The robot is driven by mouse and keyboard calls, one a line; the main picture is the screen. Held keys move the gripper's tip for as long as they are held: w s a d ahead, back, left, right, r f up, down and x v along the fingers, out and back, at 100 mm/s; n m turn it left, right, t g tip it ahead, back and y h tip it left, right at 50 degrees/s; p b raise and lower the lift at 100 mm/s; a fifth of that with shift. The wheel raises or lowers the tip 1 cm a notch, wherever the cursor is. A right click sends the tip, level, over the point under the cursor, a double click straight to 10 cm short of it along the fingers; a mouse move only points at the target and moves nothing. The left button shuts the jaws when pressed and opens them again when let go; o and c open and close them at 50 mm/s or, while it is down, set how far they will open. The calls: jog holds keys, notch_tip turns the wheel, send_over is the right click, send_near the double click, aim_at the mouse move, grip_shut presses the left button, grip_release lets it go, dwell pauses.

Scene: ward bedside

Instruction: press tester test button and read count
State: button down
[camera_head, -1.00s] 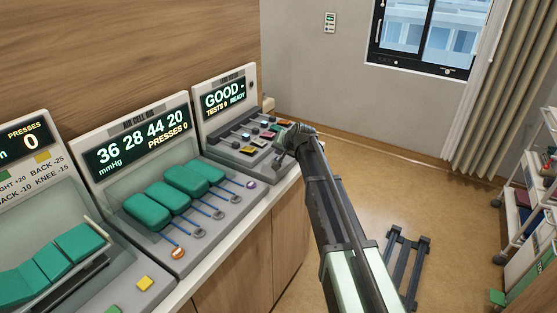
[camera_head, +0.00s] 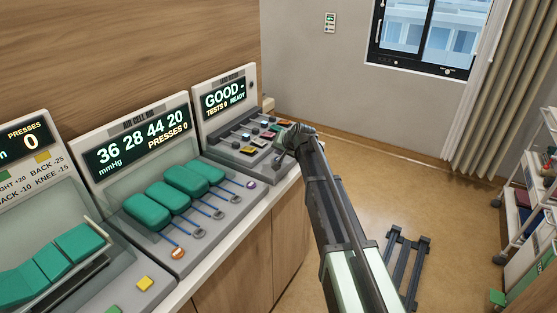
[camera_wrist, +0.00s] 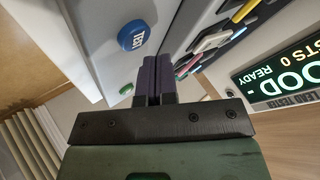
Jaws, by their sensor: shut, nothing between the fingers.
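The lead tester (camera_head: 222,100) stands at the far end of the counter. Its screen (camera_head: 223,98) reads GOOD -, TESTS 0, READY; part of that screen also shows in the wrist view (camera_wrist: 283,72). The round blue TEST button (camera_wrist: 133,36) is on the tester's pale panel in the wrist view, left of and beyond my fingertips. My gripper (camera_wrist: 152,60) is shut and empty, its dark fingers pointing at the panel. They appear apart from the button; whether they touch the panel I cannot tell. In the head view my arm's end hides the button.
Several coloured leads (camera_wrist: 215,40) lie right of my fingers. A green round spot (camera_wrist: 127,88) shows left of them. An air cell unit (camera_head: 140,137) reading 36 28 44 20, PRESSES 0, stands nearer on the counter.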

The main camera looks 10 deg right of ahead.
jog(key=shift+f+b, duration=0.45)
jog(key=shift+f+b, duration=0.4)
dwell(0.6)
jog(key=shift+r, duration=0.15)
jog(key=shift+r+p, duration=0.7)
jog(key=shift+p, duration=0.15)
notch_tip(320, 180, up, 5)
jog(key=p, duration=0.5)
jog(key=shift+r, duration=0.15)
